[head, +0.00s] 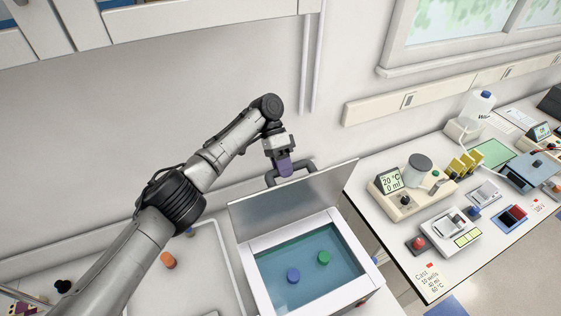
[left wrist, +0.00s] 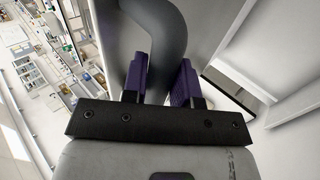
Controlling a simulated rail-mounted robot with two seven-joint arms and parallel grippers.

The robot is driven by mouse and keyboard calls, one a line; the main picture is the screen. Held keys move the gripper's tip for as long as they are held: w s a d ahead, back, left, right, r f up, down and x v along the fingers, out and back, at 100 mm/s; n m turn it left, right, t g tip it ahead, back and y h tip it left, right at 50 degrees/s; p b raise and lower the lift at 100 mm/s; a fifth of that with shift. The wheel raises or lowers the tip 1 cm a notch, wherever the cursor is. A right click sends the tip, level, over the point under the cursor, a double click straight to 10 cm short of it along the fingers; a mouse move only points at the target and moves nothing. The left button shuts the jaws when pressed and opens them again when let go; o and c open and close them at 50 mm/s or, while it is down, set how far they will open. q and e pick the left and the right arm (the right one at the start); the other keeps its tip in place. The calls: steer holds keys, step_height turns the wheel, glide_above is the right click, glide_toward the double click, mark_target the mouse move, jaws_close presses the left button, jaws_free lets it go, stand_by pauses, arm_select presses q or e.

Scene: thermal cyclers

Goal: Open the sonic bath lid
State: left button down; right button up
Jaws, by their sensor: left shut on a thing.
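The sonic bath (head: 252,268) is a white-rimmed box of blue water below centre in the head view. Its grey lid (head: 290,201) stands raised at the back edge, and the water is uncovered. A dark grey bar handle (head: 307,166) is at the lid's upper edge. My left gripper (head: 286,172) is at this handle, with its purple fingers shut on it. In the left wrist view, the curved handle (left wrist: 168,28) passes between the fingers of the gripper (left wrist: 166,80). My right gripper is not in view.
A bench (head: 395,251) with a hotplate (head: 402,202) and small devices stands right. The wall is close behind the lid.

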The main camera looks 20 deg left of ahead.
arm_select(q)
steer(key=shift+s+a+f, duration=0.1)
steer(key=shift+a+f, duration=0.1)
steer(key=shift+f, duration=0.2)
steer(key=c, duration=1.1)
jaws_free()
steer(key=shift+s+f, duration=0.1)
steer(key=shift+s, duration=0.1)
steer(key=shift+o, duration=0.9)
steer(key=shift+w+r, duration=0.1)
steer(key=shift+r, duration=0.1)
